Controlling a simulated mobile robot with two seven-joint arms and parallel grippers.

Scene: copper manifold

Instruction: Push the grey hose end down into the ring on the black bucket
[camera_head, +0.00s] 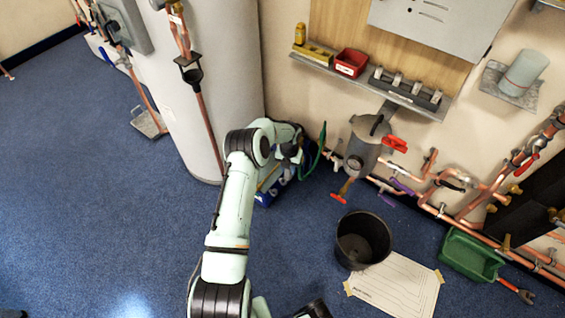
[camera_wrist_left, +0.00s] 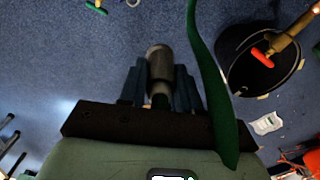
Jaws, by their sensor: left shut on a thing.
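The grey hose end (camera_wrist_left: 158,64) is a short cylinder between the fingers of my left gripper (camera_wrist_left: 160,90) in the left wrist view. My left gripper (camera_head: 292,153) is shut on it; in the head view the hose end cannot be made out. The green hose (camera_wrist_left: 207,70) runs beside the gripper, and part of it shows in the head view (camera_head: 316,155). The black bucket (camera_head: 352,252) stands upright on the floor, below and right of the gripper. It also shows in the left wrist view (camera_wrist_left: 232,70), apart from the hose end. I cannot make out the ring clearly.
A brass tap with a red handle (camera_wrist_left: 262,57) overlaps the bucket in the wrist view. A grey vessel (camera_head: 362,155) and copper pipes (camera_head: 480,228) line the wall. A taped paper sheet (camera_head: 398,285) and green tray (camera_head: 470,258) lie near the bucket. Blue floor is clear at left.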

